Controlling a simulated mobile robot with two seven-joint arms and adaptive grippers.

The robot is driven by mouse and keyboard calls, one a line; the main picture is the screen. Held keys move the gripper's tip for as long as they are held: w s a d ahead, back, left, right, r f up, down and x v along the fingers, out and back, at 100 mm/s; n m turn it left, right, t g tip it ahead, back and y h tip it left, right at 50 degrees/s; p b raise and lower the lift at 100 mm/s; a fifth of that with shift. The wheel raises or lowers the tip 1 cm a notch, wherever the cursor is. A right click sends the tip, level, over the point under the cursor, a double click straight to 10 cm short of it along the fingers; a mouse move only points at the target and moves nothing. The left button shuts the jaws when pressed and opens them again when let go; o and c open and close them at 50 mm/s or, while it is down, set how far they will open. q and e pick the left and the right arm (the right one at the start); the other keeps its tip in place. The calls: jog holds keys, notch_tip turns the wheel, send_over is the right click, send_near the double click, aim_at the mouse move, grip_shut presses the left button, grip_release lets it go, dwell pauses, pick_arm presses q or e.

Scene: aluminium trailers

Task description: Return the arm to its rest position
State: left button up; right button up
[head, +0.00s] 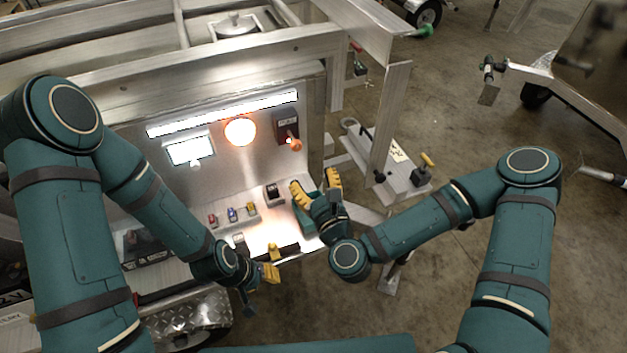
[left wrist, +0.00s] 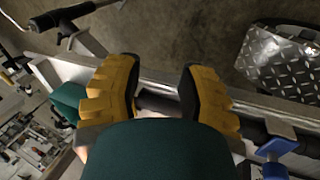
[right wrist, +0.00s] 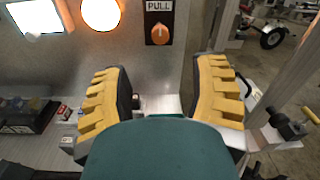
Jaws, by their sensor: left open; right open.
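My left gripper (head: 262,285) is at the front edge of the lit trailer compartment, beside a small yellow item (head: 273,251). In the left wrist view its yellow fingers (left wrist: 160,78) are spread, with a dark rod or bar in the background between them and nothing clearly held. My right gripper (head: 316,184) is at the right end of the compartment. In the right wrist view its fingers (right wrist: 158,78) are spread and empty, facing the back wall below an orange knob (right wrist: 161,34) on a "PULL" plate. The knob also shows in the head view (head: 293,143).
The compartment's back wall carries a bright orange lamp (head: 240,131) and a lit panel (head: 190,149). Small coloured parts (head: 232,214) stand on its shelf. The trailer's drawbar (head: 387,172) lies to the right of my right gripper. Open concrete floor (head: 455,105) extends further right.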

dwell(0.4)
jog(key=s+a+f+n+g+y, duration=0.1)
jog(key=s+a+f+n+g, duration=0.2)
jog(key=f+n, duration=0.35)
jog(key=s+f+n+g+y, duration=0.2)
jog(key=f+n+g, duration=0.3)
jog(key=n, duration=0.3)
jog(key=s+d+f+n+g+h, duration=0.4)
jog(key=s+d+f+n+g, duration=0.3)
jog(key=n, duration=0.8)
jog(key=shift+s+d+f+g, duration=0.3)
jog(key=shift+s+d+g, duration=0.1)
jog(key=shift+s+d, duration=0.65)
